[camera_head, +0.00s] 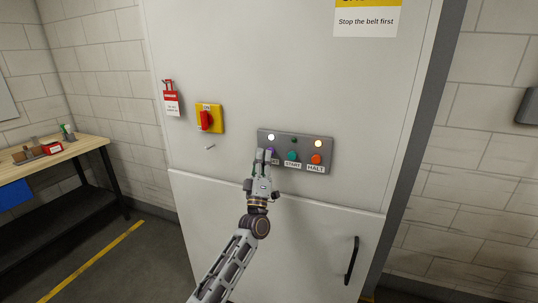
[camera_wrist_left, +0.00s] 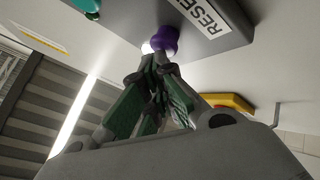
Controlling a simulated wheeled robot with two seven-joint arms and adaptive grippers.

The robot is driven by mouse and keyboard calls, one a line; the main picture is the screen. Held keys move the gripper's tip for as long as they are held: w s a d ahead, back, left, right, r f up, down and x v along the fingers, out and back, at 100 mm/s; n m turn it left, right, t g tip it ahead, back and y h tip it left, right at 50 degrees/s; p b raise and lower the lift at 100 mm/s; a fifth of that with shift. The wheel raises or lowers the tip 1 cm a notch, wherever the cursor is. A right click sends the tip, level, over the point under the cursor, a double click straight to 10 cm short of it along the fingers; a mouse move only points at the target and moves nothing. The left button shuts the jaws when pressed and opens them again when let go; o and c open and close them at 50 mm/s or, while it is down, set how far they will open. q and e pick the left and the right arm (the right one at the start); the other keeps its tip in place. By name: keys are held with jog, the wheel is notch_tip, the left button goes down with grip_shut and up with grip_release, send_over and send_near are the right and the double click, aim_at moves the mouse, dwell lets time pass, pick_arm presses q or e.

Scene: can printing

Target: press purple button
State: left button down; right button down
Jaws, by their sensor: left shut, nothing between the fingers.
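The purple button (camera_head: 273,153) sits at the left of the lower row on a grey control panel (camera_head: 325,146) on the cabinet front. It also shows in the left wrist view (camera_wrist_left: 165,40), beside a label reading RESET (camera_wrist_left: 205,14). My left gripper (camera_head: 265,154) is shut and empty, its fingertips in front of the purple button and partly hiding it and its label in the head view. In the wrist view the fingertips (camera_wrist_left: 156,62) appear at or very near the button; I cannot tell whether they touch. My right gripper is not in view.
A green button (camera_head: 292,155) labelled START and an orange button (camera_head: 316,158) labelled HALT sit right of the purple one. A yellow and red rotary switch (camera_head: 208,118) and red tag (camera_head: 171,100) are to the left. A workbench (camera_head: 50,155) stands at far left.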

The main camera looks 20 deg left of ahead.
pick_arm(q)
jog(key=shift+w, duration=0.45)
dwell(0.9)
jog(key=shift+s, duration=0.15)
jog(key=shift+s+p, duration=0.4)
jog(key=shift+s, duration=0.65)
jog(key=shift+s, duration=0.1)
jog(key=shift+s+a+p, duration=0.15)
jog(key=shift+s+p, duration=0.35)
jog(key=shift+s, duration=0.75)
jog(key=shift+s+a+p, duration=0.1)
jog(key=shift+s+p, duration=0.4)
jog(key=shift+s, duration=0.7)
